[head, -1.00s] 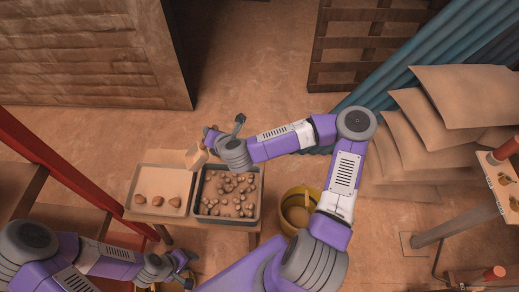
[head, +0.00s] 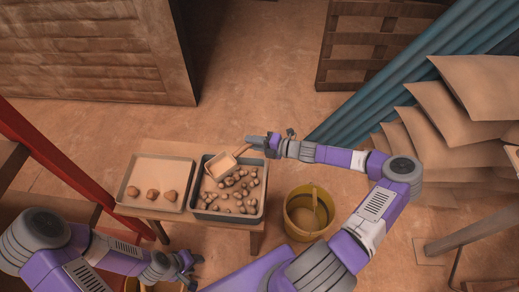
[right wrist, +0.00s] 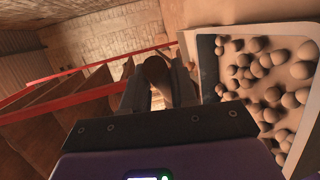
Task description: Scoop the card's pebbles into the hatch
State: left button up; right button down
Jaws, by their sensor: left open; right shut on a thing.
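My right gripper (head: 272,145) is shut on the handle of a tan scoop (head: 220,167). The scoop is over the far left part of a grey tray (head: 231,217) of pebbles (head: 240,188); I cannot tell whether it touches them or holds any. In the right wrist view, the fingers (right wrist: 160,88) close around a brown handle end (right wrist: 155,70), with pebbles (right wrist: 268,75) to the right; the scoop's bowl is hidden. My left gripper (head: 187,266) is open and empty, low in the head view. I cannot make out a hatch or a readable card.
A yellow bucket (head: 303,190) stands to the right. A red beam (head: 75,165) runs along the left. Stacked sheets (head: 475,95) lie at right.

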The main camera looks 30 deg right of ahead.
notch_tip(320, 180, down, 6)
jog(key=s+a+n+g+h+b, duration=0.1)
jog(key=n+h+b, duration=0.1)
jog(key=b, duration=0.6)
jog(key=shift+s+a+f+n+h+b, duration=0.15)
jog(key=shift+s+n+h+b, duration=0.2)
jog(key=shift+n, duration=0.35)
dwell(0.7)
notch_tip(320, 180, up, 10)
jog(key=p, duration=1.2)
dwell(0.4)
